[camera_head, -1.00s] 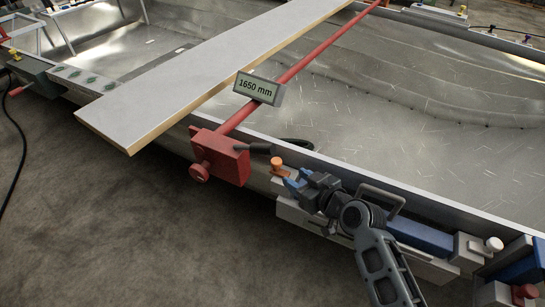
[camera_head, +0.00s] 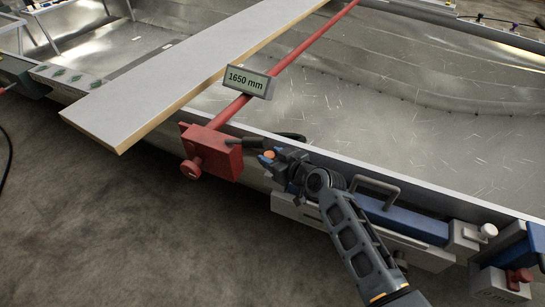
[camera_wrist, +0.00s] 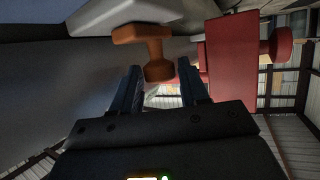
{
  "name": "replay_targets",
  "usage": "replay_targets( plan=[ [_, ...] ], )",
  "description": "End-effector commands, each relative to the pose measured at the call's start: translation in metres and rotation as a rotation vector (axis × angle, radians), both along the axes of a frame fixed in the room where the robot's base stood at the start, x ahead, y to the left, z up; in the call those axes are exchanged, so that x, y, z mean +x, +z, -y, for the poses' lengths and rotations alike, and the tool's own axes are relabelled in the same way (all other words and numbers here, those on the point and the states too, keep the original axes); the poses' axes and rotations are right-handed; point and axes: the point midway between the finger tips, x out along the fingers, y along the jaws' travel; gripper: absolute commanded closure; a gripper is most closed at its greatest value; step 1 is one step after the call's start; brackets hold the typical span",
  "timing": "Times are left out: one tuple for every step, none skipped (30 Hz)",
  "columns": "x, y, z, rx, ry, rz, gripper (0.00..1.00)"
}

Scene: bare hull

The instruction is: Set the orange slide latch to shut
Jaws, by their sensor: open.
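In the wrist view the spool-shaped orange knob (camera_wrist: 155,62) hangs from a pale block (camera_wrist: 130,14). My gripper (camera_head: 268,162) is at the knob in the head view. In the wrist view my gripper (camera_wrist: 158,75) is open, with its two blue fingers on either side of the knob's lower end. I cannot tell whether either finger touches it. The latch's track is mostly hidden.
A red clamp block (camera_head: 212,150) with a round knob sits close left of my gripper; it also shows in the wrist view (camera_wrist: 230,60). A blue bar (camera_head: 405,220) and a grey handle (camera_head: 375,190) lie to the right. A 1650 mm display (camera_head: 248,81) sits on the red rod.

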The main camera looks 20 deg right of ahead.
Motion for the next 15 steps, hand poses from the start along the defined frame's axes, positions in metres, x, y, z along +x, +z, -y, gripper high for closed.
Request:
replay_targets(
  plan=[
    [-0.0002,-0.0001,-0.0001,0.000,0.000,0.000,0.56],
    [-0.0002,0.0000,0.0001,0.000,0.000,0.000,0.56],
    [-0.0003,-0.0001,0.0001,0.000,0.000,0.000,0.58],
    [-0.0003,-0.0001,0.0001,0.000,0.000,0.000,0.61],
    [-0.0003,-0.0001,0.0001,0.000,0.000,0.000,0.63],
    [-0.0003,-0.0001,0.0001,0.000,0.000,0.000,0.67],
    [-0.0003,-0.0001,0.0002,0.000,0.000,0.000,0.70],
    [-0.0004,-0.0001,0.0002,0.000,0.000,0.000,0.73],
    [-0.0005,-0.0001,0.0001,0.000,0.000,-0.001,0.77],
    [-0.0005,-0.0001,0.0001,0.000,0.000,-0.001,0.80],
    [-0.0005,-0.0001,0.0001,0.000,0.000,-0.001,0.83],
    [-0.0005,-0.0001,0.0001,0.000,0.000,-0.001,0.86],
    [-0.0005,-0.0002,0.0001,0.000,0.000,-0.001,0.89],
    [-0.0006,-0.0002,0.0001,0.000,0.000,-0.001,0.92],
    [-0.0006,-0.0002,0.0001,0.000,0.000,-0.001,0.96]
  ],
)
